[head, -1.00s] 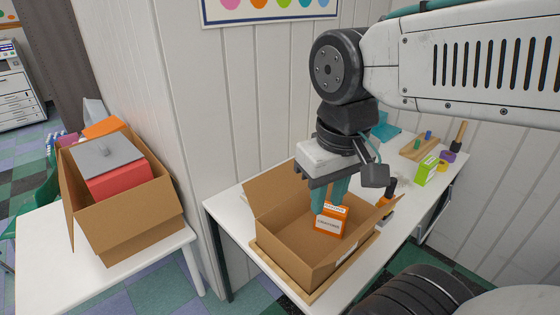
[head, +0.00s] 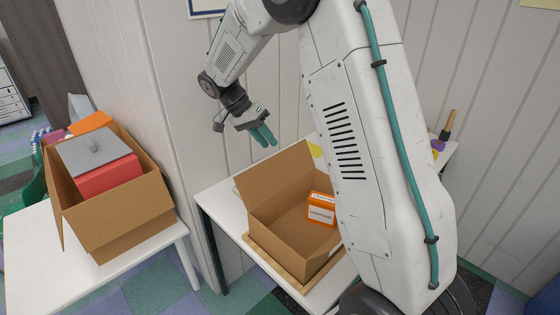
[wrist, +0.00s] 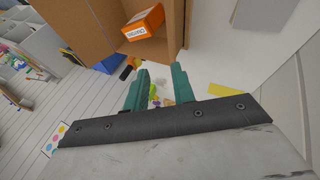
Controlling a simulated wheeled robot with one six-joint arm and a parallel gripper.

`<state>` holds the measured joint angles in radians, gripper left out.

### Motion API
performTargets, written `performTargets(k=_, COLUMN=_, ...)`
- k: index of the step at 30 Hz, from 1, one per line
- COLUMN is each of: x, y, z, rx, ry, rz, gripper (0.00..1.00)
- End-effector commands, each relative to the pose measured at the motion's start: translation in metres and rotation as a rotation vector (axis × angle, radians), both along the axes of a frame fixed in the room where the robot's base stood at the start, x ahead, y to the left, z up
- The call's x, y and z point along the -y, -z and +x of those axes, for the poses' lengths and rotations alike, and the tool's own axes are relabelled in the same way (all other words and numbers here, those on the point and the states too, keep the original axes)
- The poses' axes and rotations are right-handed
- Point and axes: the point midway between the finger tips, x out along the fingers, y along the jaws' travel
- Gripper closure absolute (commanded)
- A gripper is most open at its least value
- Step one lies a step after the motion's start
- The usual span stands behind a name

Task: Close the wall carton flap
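The open cardboard carton (head: 290,250) stands on the white table by the wall. Its wall-side flap (head: 277,172) stands raised, leaning slightly outward. An orange box (head: 321,212) with a white label is inside the carton, toward the right; it also shows in the wrist view (wrist: 143,22). My gripper (head: 267,137) is above and behind the raised flap, on its wall side, apart from it. In the wrist view my gripper's teal fingers (wrist: 160,72) are apart with nothing between them. My arm hides the carton's right side in the head view.
A second carton (head: 120,222) with a grey-lidded red box (head: 108,176) sits on the left white table (head: 30,255). The panelled wall (head: 180,110) is close behind my gripper.

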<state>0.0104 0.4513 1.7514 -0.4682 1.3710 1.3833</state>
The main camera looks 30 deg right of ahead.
Motion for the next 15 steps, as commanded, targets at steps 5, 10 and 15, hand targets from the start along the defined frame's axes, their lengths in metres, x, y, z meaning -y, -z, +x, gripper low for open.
performTargets(k=5, x=0.006, y=0.022, z=0.016, rx=0.005, ry=0.054, rz=-0.054, gripper=0.75)
performTargets(k=10, x=0.014, y=0.037, z=0.011, rx=0.004, ry=0.063, rz=-0.063, gripper=0.75)
performTargets(k=15, x=0.028, y=0.059, z=0.000, rx=0.004, ry=0.062, rz=-0.061, gripper=0.75)
